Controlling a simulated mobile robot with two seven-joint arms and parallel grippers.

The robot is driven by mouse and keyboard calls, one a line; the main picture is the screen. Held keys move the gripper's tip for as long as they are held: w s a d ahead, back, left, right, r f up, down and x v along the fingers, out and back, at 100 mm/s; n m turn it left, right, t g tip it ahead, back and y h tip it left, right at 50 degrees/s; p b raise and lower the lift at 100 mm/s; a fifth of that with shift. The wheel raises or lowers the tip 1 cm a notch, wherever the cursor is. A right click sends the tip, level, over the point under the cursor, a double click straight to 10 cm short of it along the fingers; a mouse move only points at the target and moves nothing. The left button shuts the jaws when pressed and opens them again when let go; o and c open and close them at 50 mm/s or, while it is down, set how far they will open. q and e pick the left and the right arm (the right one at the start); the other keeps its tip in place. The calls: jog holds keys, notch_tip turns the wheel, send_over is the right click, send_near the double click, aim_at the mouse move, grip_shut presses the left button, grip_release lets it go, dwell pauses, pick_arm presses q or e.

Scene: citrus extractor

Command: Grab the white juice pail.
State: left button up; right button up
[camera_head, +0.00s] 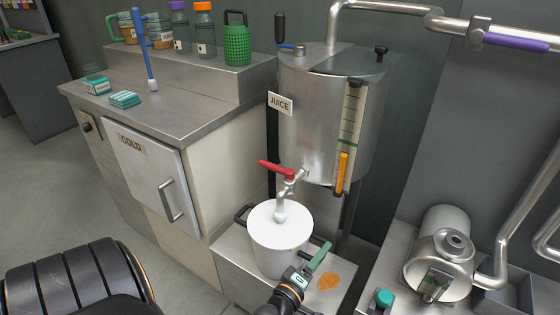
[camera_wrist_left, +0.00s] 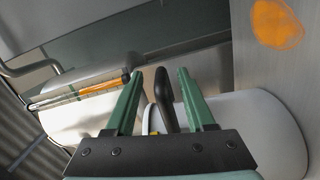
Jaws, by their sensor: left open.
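The white juice pail (camera_head: 278,248) stands upright on a low metal stand under the tap of the juice tank. Its black handle on the left side (camera_head: 242,214) shows in the head view. My left gripper (camera_head: 318,258) is at the pail's right side, with its green fingers pointing up and away. In the left wrist view my left gripper (camera_wrist_left: 160,74) is open, and a black pail handle (camera_wrist_left: 164,100) stands between the two fingers. The white pail wall (camera_wrist_left: 275,125) is to the right there. I cannot tell whether either finger touches the handle. My right gripper is not in view.
The steel juice tank (camera_head: 325,115) with a red tap lever (camera_head: 276,169) hangs above the pail. An orange stain (camera_head: 329,281) marks the low stand (camera_head: 232,262). The cold cabinet (camera_head: 150,180) is left; a metal machine (camera_head: 440,262) is right.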

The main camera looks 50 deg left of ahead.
pick_arm(q)
jog(key=w, duration=0.3)
jog(key=shift+w+a+f+b, duration=0.15)
jog(key=shift+w+a+b, duration=0.1)
jog(key=shift+w+b, duration=0.1)
grip_shut()
dwell(1.1)
